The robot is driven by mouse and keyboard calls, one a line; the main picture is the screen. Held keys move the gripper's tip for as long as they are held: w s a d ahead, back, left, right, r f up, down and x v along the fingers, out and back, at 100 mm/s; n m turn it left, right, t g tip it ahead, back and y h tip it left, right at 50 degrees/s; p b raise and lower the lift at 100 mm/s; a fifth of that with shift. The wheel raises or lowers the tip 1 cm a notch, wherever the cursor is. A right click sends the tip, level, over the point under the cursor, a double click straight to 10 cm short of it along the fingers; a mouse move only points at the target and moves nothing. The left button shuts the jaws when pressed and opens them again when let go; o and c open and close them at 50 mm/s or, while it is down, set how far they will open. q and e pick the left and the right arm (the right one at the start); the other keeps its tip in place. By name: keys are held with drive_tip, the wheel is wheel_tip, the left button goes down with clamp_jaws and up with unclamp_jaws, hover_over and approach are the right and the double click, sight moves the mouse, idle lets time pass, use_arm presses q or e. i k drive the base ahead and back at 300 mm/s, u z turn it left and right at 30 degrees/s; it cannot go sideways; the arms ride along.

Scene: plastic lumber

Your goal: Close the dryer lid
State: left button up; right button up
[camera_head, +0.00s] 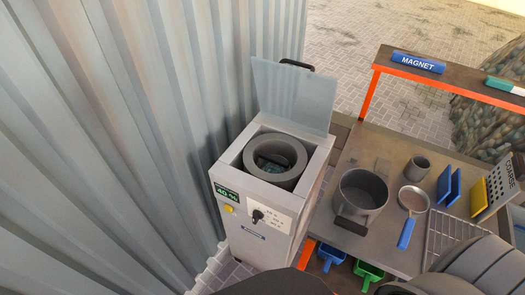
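The dryer (262,232) is a white box-shaped machine standing against the corrugated wall. Its lid (293,97) is open: a flat, pale blue-grey panel standing up from the back edge of the top. A black handle (297,65) sits on the lid's upper edge. The round dark drum (276,160) is uncovered, with dark bits inside that I cannot make out. The front has a small green display (227,192), a yellow button and a black knob. Neither of my grippers shows; dark and grey rounded parts, probably mine, fill the bottom edge.
Right of the dryer, a metal bench holds a grey pot (362,194), a cup (418,167), a blue-handled sieve (412,201) and blue plates (450,186). A raised shelf carries a blue MAGNET bar (418,62). Blue and green scoops (367,273) hang below. Space above the dryer is clear.

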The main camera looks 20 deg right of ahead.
sight(303, 100)
drive_tip(key=z, duration=0.9)
